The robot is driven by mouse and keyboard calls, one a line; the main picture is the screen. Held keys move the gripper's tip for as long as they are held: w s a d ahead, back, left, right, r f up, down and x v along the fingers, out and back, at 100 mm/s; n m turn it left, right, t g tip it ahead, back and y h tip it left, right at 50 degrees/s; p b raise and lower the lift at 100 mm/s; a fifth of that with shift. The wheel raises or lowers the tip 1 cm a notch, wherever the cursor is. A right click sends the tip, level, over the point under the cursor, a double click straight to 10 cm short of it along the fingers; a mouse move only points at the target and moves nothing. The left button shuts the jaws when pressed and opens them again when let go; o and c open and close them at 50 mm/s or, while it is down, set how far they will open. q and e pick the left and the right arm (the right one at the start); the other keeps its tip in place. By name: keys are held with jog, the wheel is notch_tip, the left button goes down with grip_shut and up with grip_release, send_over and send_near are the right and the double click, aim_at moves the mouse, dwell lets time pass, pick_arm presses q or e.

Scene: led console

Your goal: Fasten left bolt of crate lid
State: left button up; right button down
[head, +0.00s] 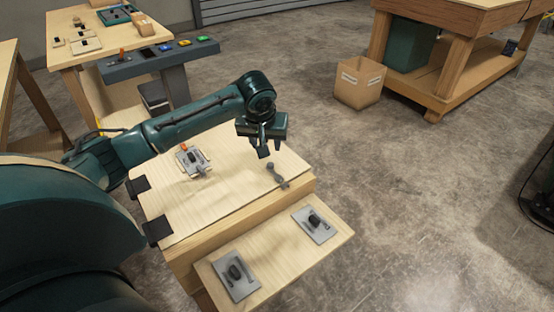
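The crate lid (225,208) is a pale wooden panel lying flat, with black hinge-like pieces at its left side. A grey metal fitting with an orange-tipped part (191,160) sits on its far left area. A grey bolt-like fitting with rounded ends (277,176) lies near its right edge. I cannot tell which fitting is the left bolt. My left gripper (268,150) points down just above and behind the right-edge fitting, seemingly apart from it. Its finger gap is too small to read. My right gripper is not in view.
A front board carries two grey plates with black knobs, one at left (236,277) and one at right (315,225). A console with coloured buttons (160,52) stands at back left. A cardboard box (360,84) and a workbench (447,62) stand at back right.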

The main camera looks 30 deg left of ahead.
aim_at(270, 164)
pick_arm(q)
jog(key=b+x, duration=0.1)
jog(key=x, duration=1)
jog(key=shift+w+f+b, duration=0.15)
jog(key=shift+f+b, duration=0.1)
jog(key=shift+b, duration=0.15)
grip_shut()
